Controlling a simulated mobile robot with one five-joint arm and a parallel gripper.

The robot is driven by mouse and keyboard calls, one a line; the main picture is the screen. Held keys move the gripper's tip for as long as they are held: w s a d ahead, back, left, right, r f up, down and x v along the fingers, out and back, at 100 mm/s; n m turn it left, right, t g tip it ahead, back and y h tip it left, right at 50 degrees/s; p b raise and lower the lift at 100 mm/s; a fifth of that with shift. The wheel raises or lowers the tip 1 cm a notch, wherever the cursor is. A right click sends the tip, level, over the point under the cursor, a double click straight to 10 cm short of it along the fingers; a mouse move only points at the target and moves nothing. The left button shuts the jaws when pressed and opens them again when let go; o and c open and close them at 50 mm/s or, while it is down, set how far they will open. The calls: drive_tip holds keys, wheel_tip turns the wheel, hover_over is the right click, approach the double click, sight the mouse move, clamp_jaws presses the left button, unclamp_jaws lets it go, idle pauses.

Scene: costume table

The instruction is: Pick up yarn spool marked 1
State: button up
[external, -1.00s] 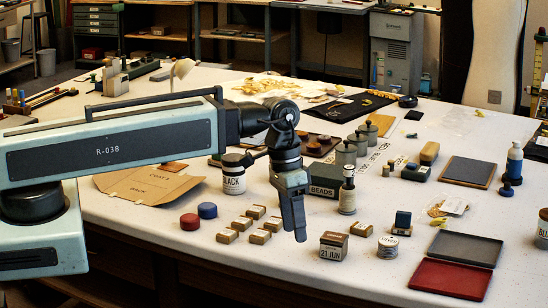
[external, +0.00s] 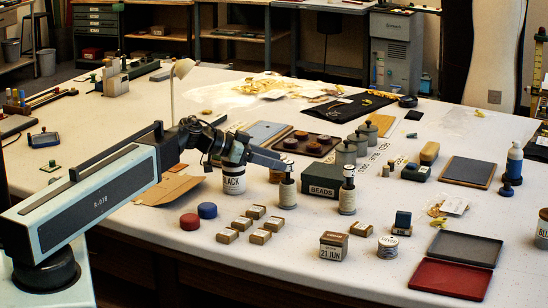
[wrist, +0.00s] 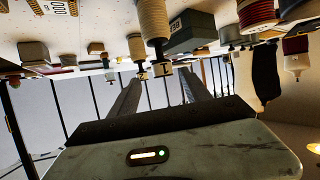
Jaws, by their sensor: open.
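Two pale yarn spools with dark tops stand upright in the external view: a left one (external: 287,194) and a right one (external: 347,200). My gripper (external: 283,163) points right, nearly level, with its tip overlapping the top of the left spool in that view. In the wrist view, which shows the scene upside down, my gripper (wrist: 159,76) is open with two grey fingers. The spool marked 1 (wrist: 152,20) is seen in line with the gap between them, and nothing is held. The other spool (wrist: 137,48) looks smaller and farther off.
The dark BEADS box (external: 324,182) stands between the spools, farther back. Several small tan boxes (external: 242,223), red and blue discs (external: 190,222) and the 21 JUN box (external: 334,245) lie in front. Clear table (external: 290,270) shows near the front edge.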

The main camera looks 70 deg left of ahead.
sight(288, 184)
drive_tip(key=shift+w+f, duration=0.15)
drive_tip(key=b+x, duration=0.1)
drive_tip(key=x, duration=0.1)
drive_tip(key=shift+w+f, duration=0.25)
drive_tip(key=shift+w, duration=0.05)
drive_tip(key=b+x, duration=0.1)
drive_tip(key=x, duration=0.1)
drive_tip(key=b+x, duration=0.1)
drive_tip(key=x, duration=0.2)
drive_tip(key=shift+s+a+f+b, duration=0.1)
drive_tip(key=shift+a+f+b, duration=0.15)
drive_tip(key=shift+f+b, duration=0.1)
drive_tip(key=shift+s+r, duration=0.1)
drive_tip(key=shift+c, duration=1)
clamp_jaws()
